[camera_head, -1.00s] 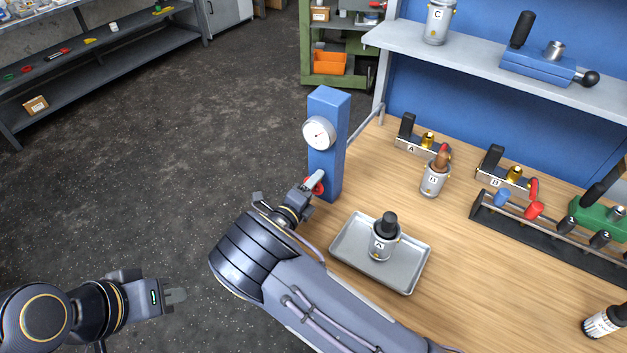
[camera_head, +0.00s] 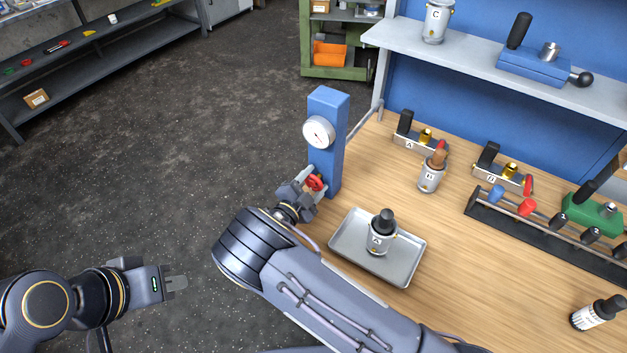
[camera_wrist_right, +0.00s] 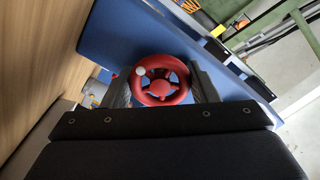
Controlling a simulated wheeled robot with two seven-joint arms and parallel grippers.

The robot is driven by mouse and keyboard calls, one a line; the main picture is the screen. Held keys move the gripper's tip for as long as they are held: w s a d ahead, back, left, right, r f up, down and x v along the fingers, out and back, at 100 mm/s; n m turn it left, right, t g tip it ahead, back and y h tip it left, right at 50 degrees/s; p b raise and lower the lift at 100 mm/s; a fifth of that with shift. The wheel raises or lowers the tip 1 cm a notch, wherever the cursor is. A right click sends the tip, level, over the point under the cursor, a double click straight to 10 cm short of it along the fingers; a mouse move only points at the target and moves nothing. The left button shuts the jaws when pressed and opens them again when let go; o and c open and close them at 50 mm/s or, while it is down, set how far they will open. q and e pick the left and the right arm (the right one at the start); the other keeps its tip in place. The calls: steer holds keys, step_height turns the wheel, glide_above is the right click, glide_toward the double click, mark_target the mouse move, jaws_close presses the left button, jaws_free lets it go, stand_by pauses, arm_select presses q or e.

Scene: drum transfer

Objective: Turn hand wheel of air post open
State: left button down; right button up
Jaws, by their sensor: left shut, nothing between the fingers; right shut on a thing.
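The blue air post (camera_head: 327,142) stands at the left edge of the wooden bench, with a round white gauge (camera_head: 318,132) on its face. Its red hand wheel (camera_head: 316,182) sits low on the post. My right gripper (camera_head: 312,183) is at the wheel, shut on it. In the right wrist view, the red hand wheel (camera_wrist_right: 160,80) lies between the two dark fingers of the right gripper (camera_wrist_right: 162,88), one on each side of its rim. A pale dot shows at the wheel's upper left. My left gripper (camera_head: 176,284) is shut and empty over the floor at lower left.
A metal tray (camera_head: 400,270) with canister A (camera_head: 379,238) stands right of my right arm. Canister B (camera_head: 432,175), blocks with levers and a black rack (camera_head: 540,238) are further right. Floor left of the post is clear.

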mark_target(311, 185)
steer(key=shift+n, duration=1.1)
steer(key=shift+f, duration=0.1)
steer(key=o, duration=1)
steer(key=shift+s+a, duration=0.1)
steer(key=b+v, duration=0.1)
steer(key=v, duration=0.5)
steer(key=shift+a, duration=0.1)
steer(key=shift+v, duration=0.75)
